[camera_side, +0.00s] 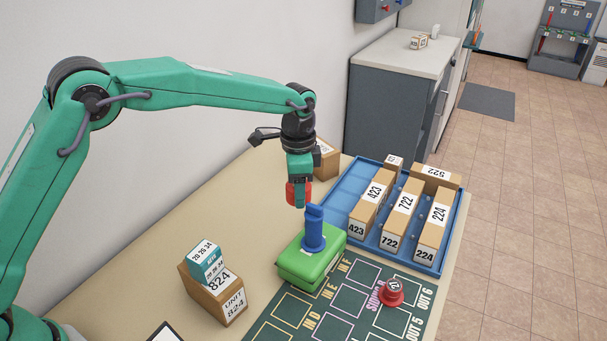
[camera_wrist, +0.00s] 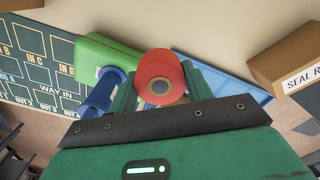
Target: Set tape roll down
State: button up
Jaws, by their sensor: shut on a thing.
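The red tape roll (camera_side: 291,193) is held between the jaws of my gripper (camera_side: 299,200), above the table and just behind the green box. In the wrist view, the roll (camera_wrist: 155,70) sits between the two green fingers of my gripper (camera_wrist: 160,85), with its grey core showing. The green box (camera_side: 302,262) stands at the upper edge of the dark mat and bears an upright blue handle-like piece (camera_side: 314,230). The roll appears clear of that blue piece. I cannot tell its exact height above the table.
A blue tray (camera_side: 338,200) with several numbered cartons (camera_side: 404,212) lies to the right. The dark marked mat (camera_side: 362,270) bears a red knob-like piece (camera_side: 391,294). A brown carton (camera_side: 214,296) with a teal box (camera_side: 206,262) stands left. Another carton (camera_side: 329,162) is behind my gripper.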

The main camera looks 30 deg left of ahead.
jog(key=w+a+n, duration=0.1)
jog(key=w+a, duration=0.3)
jog(key=a, duration=0.3)
jog(key=w+a+n, duration=0.1)
jog(key=w+a, duration=0.4)
jog(key=a, duration=0.2)
send_over(250, 173)
notch_tip(250, 173, down, 7)
jog(key=shift+r, duration=0.1)
jog(key=shift+f, duration=2)
jog(key=shift+f, duration=0.1)
jog(key=o, duration=1)
